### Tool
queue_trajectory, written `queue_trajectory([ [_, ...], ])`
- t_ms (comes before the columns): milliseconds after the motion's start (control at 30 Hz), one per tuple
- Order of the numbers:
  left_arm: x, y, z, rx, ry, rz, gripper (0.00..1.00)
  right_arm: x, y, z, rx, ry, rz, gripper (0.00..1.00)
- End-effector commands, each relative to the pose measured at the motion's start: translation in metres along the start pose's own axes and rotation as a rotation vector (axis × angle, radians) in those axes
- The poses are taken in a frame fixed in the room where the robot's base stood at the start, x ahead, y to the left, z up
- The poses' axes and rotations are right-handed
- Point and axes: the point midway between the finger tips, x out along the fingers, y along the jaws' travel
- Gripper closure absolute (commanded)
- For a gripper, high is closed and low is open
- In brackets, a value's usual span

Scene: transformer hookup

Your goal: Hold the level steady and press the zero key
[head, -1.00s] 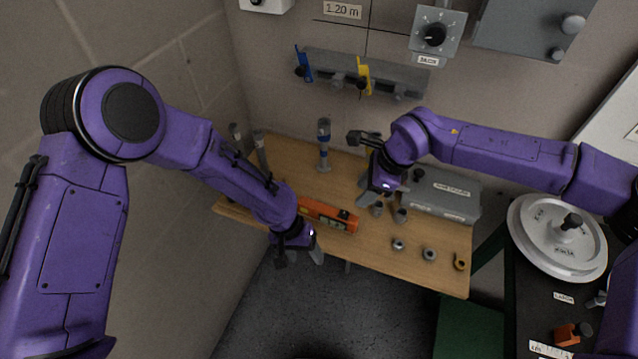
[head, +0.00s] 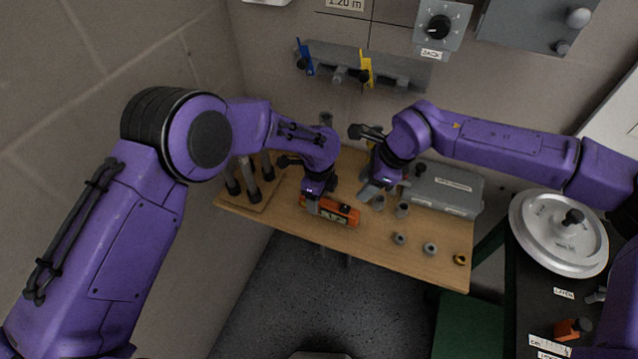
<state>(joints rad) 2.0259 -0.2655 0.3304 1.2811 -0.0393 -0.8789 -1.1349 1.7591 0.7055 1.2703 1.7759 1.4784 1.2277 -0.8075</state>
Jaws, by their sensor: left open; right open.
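The orange level (head: 335,212) lies on the wooden table near its front edge, with a dark display panel on its side. My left gripper (head: 312,205) is open and over the left end of the level, hiding that end. I cannot tell whether its fingers touch the level. My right gripper (head: 368,192) is open above the table, just behind and to the right of the level, apart from it. The zero key is too small to make out.
A grey case (head: 447,190) stands at the table's back right. Several small rings and sockets (head: 430,249) lie on the right of the table (head: 385,258). Dark upright posts (head: 250,178) stand at the left. A wall rack (head: 390,70) hangs behind.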

Motion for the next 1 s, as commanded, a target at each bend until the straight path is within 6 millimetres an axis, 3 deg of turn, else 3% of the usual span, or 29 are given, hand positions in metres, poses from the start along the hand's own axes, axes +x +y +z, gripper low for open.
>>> queue_trajectory([
  [200, 0.026, 0.0, 0.0, -0.002, 0.0, 0.0, 0.38, 0.0, 0.0, 0.0, 0.0, 0.0, 0.0, 0.57],
  [467, 0.029, 0.0, 0.0, -0.003, 0.0, -0.001, 0.38, 0.0, 0.0, 0.0, 0.0, 0.0, 0.0, 0.57],
  [500, 0.029, 0.0, 0.0, -0.003, 0.0, -0.001, 0.42, 0.0, 0.0, 0.0, 0.0, 0.0, 0.0, 0.57],
  [667, 0.029, 0.0, 0.0, -0.003, 0.0, -0.001, 0.94, 0.0, 0.0, 0.0, 0.0, 0.0, 0.0, 0.57],
  [700, 0.029, 0.0, 0.0, -0.003, 0.0, -0.001, 1.0, 0.0, 0.0, 0.0, 0.0, 0.0, 0.0, 0.57],
  [733, 0.029, 0.0, 0.0, -0.003, 0.0, -0.001, 1.0, 0.0, 0.0, 0.0, 0.0, 0.0, 0.0, 0.61],
  [800, 0.029, 0.0, 0.0, -0.003, 0.0, -0.001, 1.0, 0.0, -0.002, 0.001, -0.013, 0.002, -0.015, 0.83],
  [867, 0.029, 0.0, 0.0, -0.003, 0.0, -0.001, 1.0, 0.0, -0.011, 0.002, -0.062, 0.012, -0.069, 1.0],
  [1000, 0.029, 0.0, 0.0, -0.003, 0.0, -0.001, 1.0, -0.01, -0.062, 0.015, -0.411, 0.07, -0.388, 1.0],
])
